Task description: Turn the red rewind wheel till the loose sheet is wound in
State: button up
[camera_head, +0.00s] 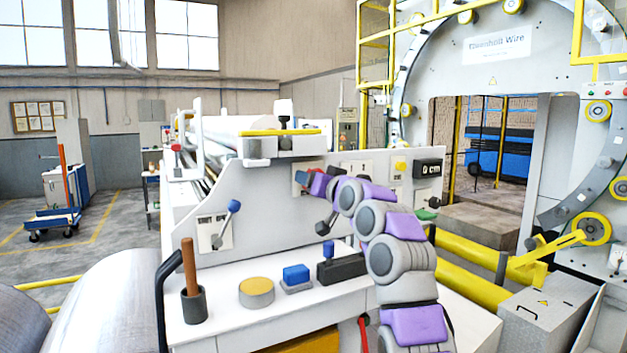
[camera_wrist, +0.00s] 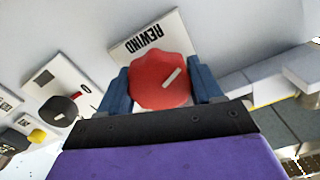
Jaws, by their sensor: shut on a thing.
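A black display (camera_head: 430,169) on the panel reads 0 cm. I cannot make out the loose sheet in either view.
A black knob (camera_wrist: 60,110) sits beside the wheel. A blue-tipped lever (camera_head: 233,207) stands out from the panel. The white ledge holds a cup with a brown stick (camera_head: 193,303), a yellow-topped tin (camera_head: 256,291) and a blue block (camera_head: 296,274).

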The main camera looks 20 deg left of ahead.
jog(key=shift+d+r+n, duration=0.15)
jog(key=shift+n, duration=0.25)
jog(key=o, duration=1)
jog(key=shift+w, duration=0.15)
jog(key=shift+c, duration=0.2)
jog(key=shift+o, duration=0.4)
jog(key=shift+s, duration=0.2)
jog(key=b+v, duration=0.7)
jog(key=v, duration=0.9)
jog(key=shift+s+d, duration=0.25)
jog(key=shift+d, duration=0.1)
